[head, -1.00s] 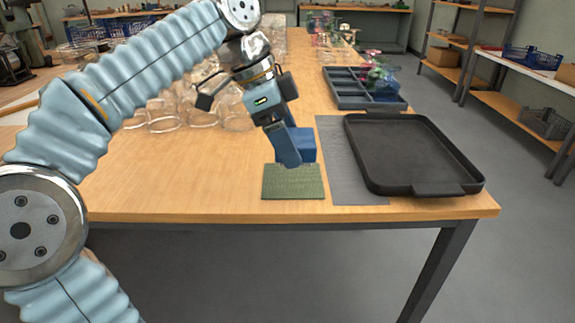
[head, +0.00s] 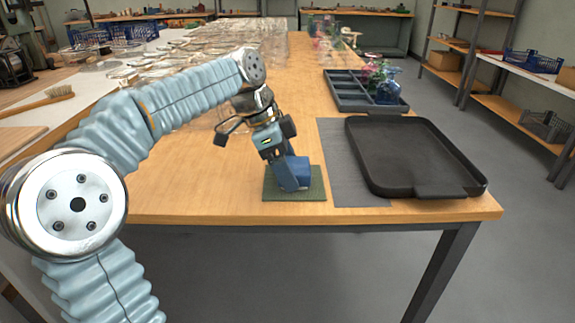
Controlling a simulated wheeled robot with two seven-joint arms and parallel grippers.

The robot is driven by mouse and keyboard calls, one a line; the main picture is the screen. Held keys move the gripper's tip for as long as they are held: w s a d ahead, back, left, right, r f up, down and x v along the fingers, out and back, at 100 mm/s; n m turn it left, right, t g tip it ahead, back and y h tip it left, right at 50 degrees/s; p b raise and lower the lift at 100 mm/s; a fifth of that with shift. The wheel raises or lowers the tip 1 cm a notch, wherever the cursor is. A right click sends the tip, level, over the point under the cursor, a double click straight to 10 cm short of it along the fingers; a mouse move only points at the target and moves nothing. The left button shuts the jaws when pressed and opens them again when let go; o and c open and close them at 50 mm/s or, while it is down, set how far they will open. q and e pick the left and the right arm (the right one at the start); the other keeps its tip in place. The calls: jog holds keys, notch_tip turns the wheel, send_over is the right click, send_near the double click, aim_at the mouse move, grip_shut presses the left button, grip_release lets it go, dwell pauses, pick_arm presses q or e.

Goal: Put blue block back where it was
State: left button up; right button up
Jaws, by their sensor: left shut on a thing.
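The blue block (head: 302,172) is at the green mat (head: 311,197), over its middle. My left gripper (head: 292,184) reaches down from the upper left and is shut on the block, covering its left part. The block looks very low over the mat; I cannot tell whether it touches it. The mat lies flat near the table's front edge. My right gripper is not in view.
A black tray (head: 415,153) lies right of the mat, partly over a grey sheet (head: 345,165). A dark compartment tray (head: 350,92) stands behind it. Clear glassware (head: 215,60) fills the far left part of the table (head: 200,195). Bare wood lies left of the mat.

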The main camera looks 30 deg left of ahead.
pick_arm(q)
jog(key=shift+f, duration=0.15)
jog(key=o, duration=1.1)
jog(key=shift+r, duration=0.4)
jog(key=p+v, duration=0.2)
jog(key=v, duration=0.9)
jog(key=shift+a+r, duration=0.2)
jog(key=shift+r, duration=0.05)
jog(key=shift+s, duration=0.1)
